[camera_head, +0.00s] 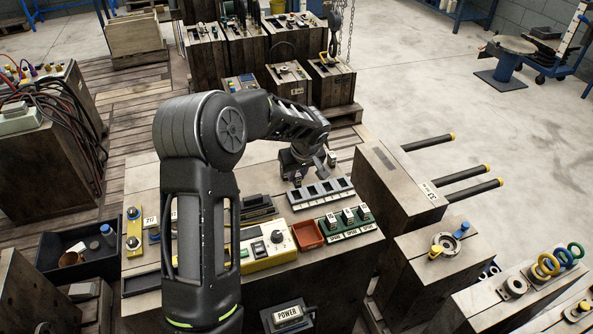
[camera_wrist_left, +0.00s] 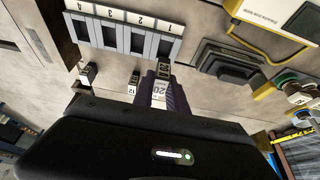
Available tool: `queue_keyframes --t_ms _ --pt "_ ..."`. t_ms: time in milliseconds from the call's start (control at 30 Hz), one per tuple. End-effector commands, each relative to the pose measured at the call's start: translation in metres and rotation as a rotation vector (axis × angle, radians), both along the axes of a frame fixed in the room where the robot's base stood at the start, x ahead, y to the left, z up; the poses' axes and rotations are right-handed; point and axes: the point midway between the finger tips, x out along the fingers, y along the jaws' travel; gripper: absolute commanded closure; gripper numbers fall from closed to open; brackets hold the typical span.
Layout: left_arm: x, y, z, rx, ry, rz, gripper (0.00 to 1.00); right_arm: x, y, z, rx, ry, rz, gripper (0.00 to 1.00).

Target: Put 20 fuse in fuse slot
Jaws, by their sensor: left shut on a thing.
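The fuse marked 20 (camera_wrist_left: 159,93), dark with a white label, is between the fingers of my left gripper (camera_wrist_left: 162,88). In the head view my left gripper (camera_head: 297,168) is low over the bench, just behind the grey fuse slot rack (camera_head: 319,194). In the wrist view the rack (camera_wrist_left: 122,36) shows slots numbered 1 to 4, and the held fuse is close to the slot 1 end. Whether the fuse touches the bench is unclear. A fuse marked 12 (camera_wrist_left: 132,87) and another fuse (camera_wrist_left: 88,73) stand beside it. My right gripper is out of view.
A green block (camera_head: 349,226) with several labelled pieces and a red tray (camera_head: 307,235) lie in front of the rack. A yellow device with a dial (camera_head: 268,245) is to the left. A dark stepped block (camera_wrist_left: 228,61) stands beside the rack. A wooden block with rods (camera_head: 400,187) is to the right.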

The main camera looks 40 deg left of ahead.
Motion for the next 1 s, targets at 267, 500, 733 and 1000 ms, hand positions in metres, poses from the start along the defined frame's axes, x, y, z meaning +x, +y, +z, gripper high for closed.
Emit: queue_keyframes --t_ms 267,500,733,1000 --pt "0.000 0.000 -0.029 0.000 -0.002 0.001 1.00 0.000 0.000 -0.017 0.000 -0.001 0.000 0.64" --pt "0.000 0.000 -0.035 0.001 0.000 -0.001 1.00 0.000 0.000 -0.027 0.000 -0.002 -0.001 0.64" --pt "0.000 0.000 -0.035 0.001 -0.001 0.000 1.00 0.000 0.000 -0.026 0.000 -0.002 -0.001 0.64" --pt "0.000 0.000 -0.035 0.001 -0.001 0.000 1.00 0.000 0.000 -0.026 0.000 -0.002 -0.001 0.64"
